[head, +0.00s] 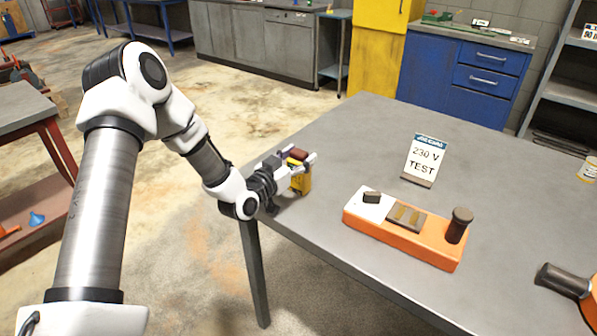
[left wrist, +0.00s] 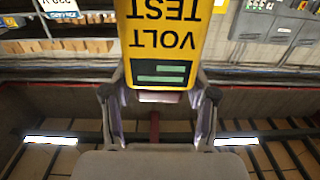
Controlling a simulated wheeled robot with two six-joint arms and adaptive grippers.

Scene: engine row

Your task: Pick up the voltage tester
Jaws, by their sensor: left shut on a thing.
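The voltage tester (head: 301,182) is a small yellow box with a dark reddish top, at the left edge of the grey table (head: 366,121). My left gripper (head: 300,163) is shut on it. In the left wrist view the tester (left wrist: 163,40) is upside down, with "VOLT TEST" lettering and a dark display, between the two fingers of my left gripper (left wrist: 158,110). I cannot tell whether the tester touches the table. My right gripper is not in view.
An orange test block (head: 405,236) with a dark knob stands on the table, right of the tester. A "230 V TEST" sign (head: 424,158) stands behind it. A dark-ended orange object (head: 566,284) is at the right edge. The tabletop between tester and sign is clear.

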